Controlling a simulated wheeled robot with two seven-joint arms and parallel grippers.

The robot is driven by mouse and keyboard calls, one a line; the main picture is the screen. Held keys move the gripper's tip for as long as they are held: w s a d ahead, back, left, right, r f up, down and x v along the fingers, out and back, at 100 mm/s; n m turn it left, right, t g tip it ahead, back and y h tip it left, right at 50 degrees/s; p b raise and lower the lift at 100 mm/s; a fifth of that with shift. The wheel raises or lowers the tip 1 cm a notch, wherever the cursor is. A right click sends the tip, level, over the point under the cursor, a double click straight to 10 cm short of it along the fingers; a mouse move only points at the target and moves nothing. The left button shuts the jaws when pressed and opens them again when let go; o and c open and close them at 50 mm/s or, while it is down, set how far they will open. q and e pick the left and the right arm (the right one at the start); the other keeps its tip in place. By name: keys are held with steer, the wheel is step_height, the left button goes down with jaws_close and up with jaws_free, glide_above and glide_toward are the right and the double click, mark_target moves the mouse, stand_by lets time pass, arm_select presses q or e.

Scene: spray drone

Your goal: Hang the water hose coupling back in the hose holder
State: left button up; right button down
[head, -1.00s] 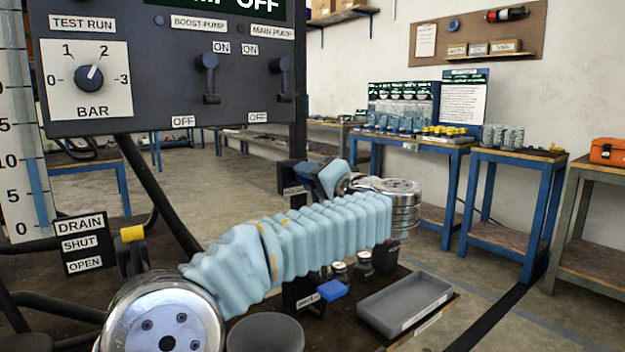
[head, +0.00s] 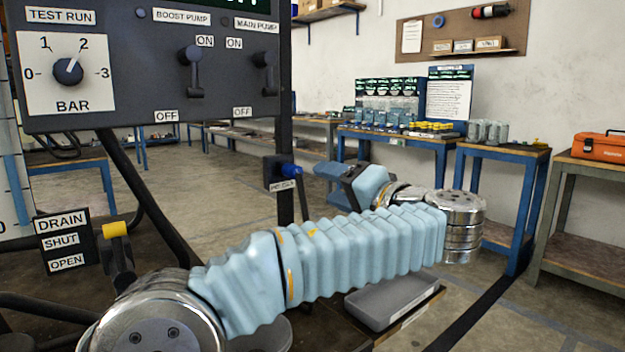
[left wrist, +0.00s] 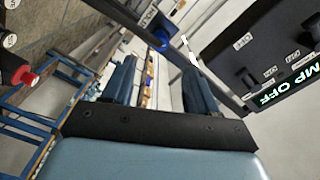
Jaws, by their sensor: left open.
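The hose holder (head: 272,172) is a dark bracket on the black post below the pump panel, with a partly readable label under it. The blue hose coupling (head: 291,169) sits at the holder, and a dark hose seems to hang from it. In the left wrist view the blue coupling (left wrist: 161,41) shows beside the dark post, beyond my fingertips. My left gripper (head: 322,170) is open and empty, just right of the coupling, with a visible gap. Its two blue fingers stand apart in the left wrist view (left wrist: 158,66). How deep the coupling sits is hard to tell. My right gripper is not in view.
The pump panel (head: 150,60) with switches hangs at upper left. A drain lever with a yellow handle (head: 117,230) stands below it. A grey tray (head: 385,300) lies under my left arm. Blue benches (head: 400,140) stand behind, with open floor between.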

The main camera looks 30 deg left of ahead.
arm_select(q)
steer(key=v, duration=0.3)
stand_by(0.7)
